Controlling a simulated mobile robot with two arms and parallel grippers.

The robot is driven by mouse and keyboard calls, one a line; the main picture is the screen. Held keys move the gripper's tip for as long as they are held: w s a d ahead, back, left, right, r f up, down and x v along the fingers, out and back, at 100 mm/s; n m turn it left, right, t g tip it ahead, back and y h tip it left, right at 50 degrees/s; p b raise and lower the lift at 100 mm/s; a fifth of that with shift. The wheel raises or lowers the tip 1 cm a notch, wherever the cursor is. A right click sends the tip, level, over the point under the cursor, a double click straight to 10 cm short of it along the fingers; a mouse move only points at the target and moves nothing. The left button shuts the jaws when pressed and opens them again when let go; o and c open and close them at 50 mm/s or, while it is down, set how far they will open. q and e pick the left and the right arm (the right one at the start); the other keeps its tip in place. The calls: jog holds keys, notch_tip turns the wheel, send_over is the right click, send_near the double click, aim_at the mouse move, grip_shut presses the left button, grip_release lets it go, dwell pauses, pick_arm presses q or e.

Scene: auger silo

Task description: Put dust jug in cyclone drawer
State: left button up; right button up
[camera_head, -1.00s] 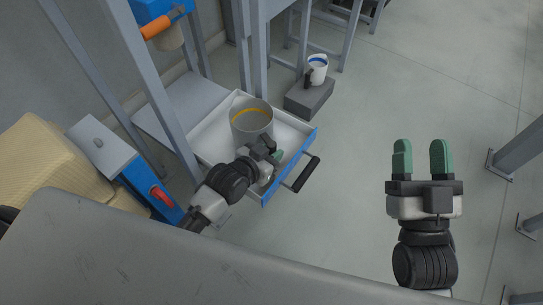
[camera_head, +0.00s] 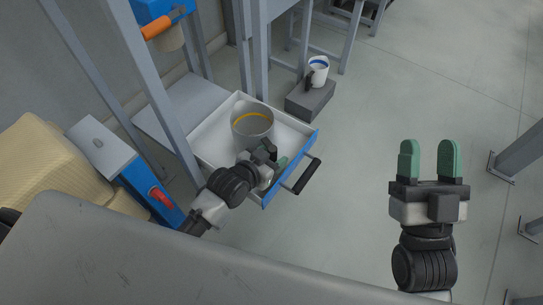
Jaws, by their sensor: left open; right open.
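The drawer (camera_head: 215,139) is pulled out, with white walls, a blue front and a black handle (camera_head: 307,176). A grey jug (camera_head: 252,125) with a yellow band stands upright inside it, towards the back. My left gripper (camera_head: 278,157) is open over the front part of the drawer, just in front of the jug; the arm hides part of the near side. I cannot tell whether it touches the jug. My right gripper (camera_head: 429,162) is open and empty over the bare floor at the right.
A white jug (camera_head: 318,72) with a blue band and black handle stands on a grey block (camera_head: 311,98) behind the drawer. Grey frame posts (camera_head: 156,95) rise left of the drawer. A blue-edged box with a red handle (camera_head: 161,198) is at left. The floor between drawer and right gripper is clear.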

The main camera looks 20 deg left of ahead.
pick_arm(q)
jog(key=shift+r, duration=0.2)
jog(key=shift+s+a, duration=0.1)
jog(key=shift+s, duration=0.05)
jog(key=p+v, duration=0.4)
jog(key=v, duration=0.7)
notch_tip(320, 180, up, 12)
jog(key=n+t+y, duration=0.1)
jog(key=n+y, duration=0.1)
jog(key=shift+s+a+r+y, duration=0.2)
jog(key=shift+s+a+y, duration=0.1)
jog(key=shift+s, duration=0.05)
pick_arm(e)
notch_tip(320, 180, down, 11)
jog(key=d+g+h, duration=0.2)
jog(key=g+h, duration=0.1)
jog(key=g, duration=0.7)
jog(key=shift+w+f+g+h, duration=0.2)
jog(key=shift+w+g+h, duration=0.1)
jog(key=shift+w, duration=0.05)
